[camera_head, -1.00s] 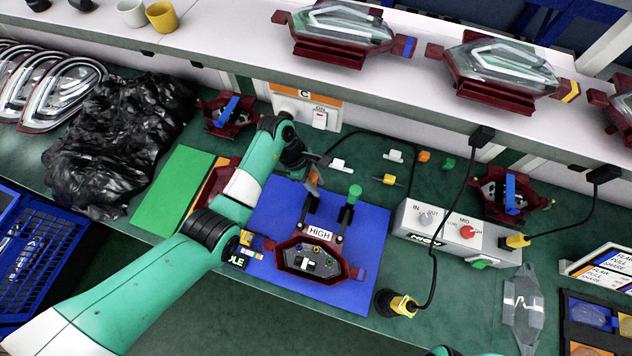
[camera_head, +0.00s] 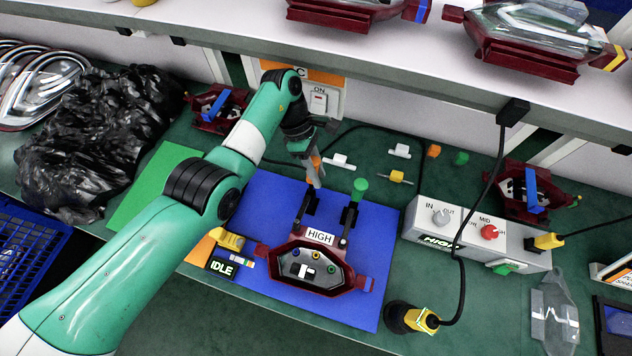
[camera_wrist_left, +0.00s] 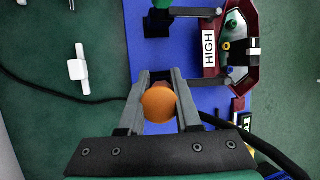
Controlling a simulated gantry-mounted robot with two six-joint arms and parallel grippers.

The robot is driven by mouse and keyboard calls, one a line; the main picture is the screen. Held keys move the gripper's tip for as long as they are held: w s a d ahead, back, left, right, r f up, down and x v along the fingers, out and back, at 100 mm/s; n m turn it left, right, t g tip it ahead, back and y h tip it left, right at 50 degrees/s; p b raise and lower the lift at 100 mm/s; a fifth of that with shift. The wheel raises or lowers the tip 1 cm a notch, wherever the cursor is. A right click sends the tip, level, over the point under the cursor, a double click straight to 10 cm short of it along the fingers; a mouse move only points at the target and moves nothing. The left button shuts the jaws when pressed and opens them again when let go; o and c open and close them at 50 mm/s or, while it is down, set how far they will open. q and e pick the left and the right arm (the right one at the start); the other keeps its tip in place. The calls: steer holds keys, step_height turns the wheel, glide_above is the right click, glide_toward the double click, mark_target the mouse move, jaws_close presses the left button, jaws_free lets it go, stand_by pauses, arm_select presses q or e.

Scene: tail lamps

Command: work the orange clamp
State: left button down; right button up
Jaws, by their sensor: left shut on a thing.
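The orange clamp (camera_head: 316,161) stands at the back left of a dark red lamp housing (camera_head: 300,284) labelled HIGH, on a blue mat (camera_head: 262,200). My left gripper (camera_head: 313,169) is shut on the clamp's orange handle; the round orange tip (camera_wrist_left: 158,103) shows between the two fingers (camera_wrist_left: 160,88) in the left wrist view. The clamp's lower part is partly hidden by the gripper. A green-handled clamp (camera_head: 360,186) stands upright just to the right, and its green tip (camera_wrist_left: 162,3) shows at the top of the wrist view. My right gripper is not in view.
A grey control box (camera_head: 470,232) with knobs stands to the right. A black cable and yellow plug (camera_head: 425,320) lie near the front edge. Small white, yellow, orange and green parts lie behind the mat. A black bag (camera_head: 100,140) lies left, and a shelf (camera_head: 420,85) overhangs the back.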

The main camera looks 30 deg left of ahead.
mark_target(317, 167)
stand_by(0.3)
arm_select(q)
steer(key=c, duration=0.6)
jaws_free()
steer(key=shift+r, duration=0.15)
steer(key=r+p, duration=0.4)
steer(key=shift+s+r, duration=0.15)
steer(key=shift+s, duration=0.05)
steer(key=s+d+r+p, duration=0.2)
steer(key=s+r+p, duration=0.2)
steer(key=p, duration=0.6)
steer(key=s+d+r+p, duration=0.3)
steer(key=s+r+p, duration=0.1)
steer(key=s+p, duration=0.4)
steer(key=shift+s+r+p, duration=0.15)
steer(key=shift+s+p, duration=0.2)
steer(key=shift+p, duration=0.9)
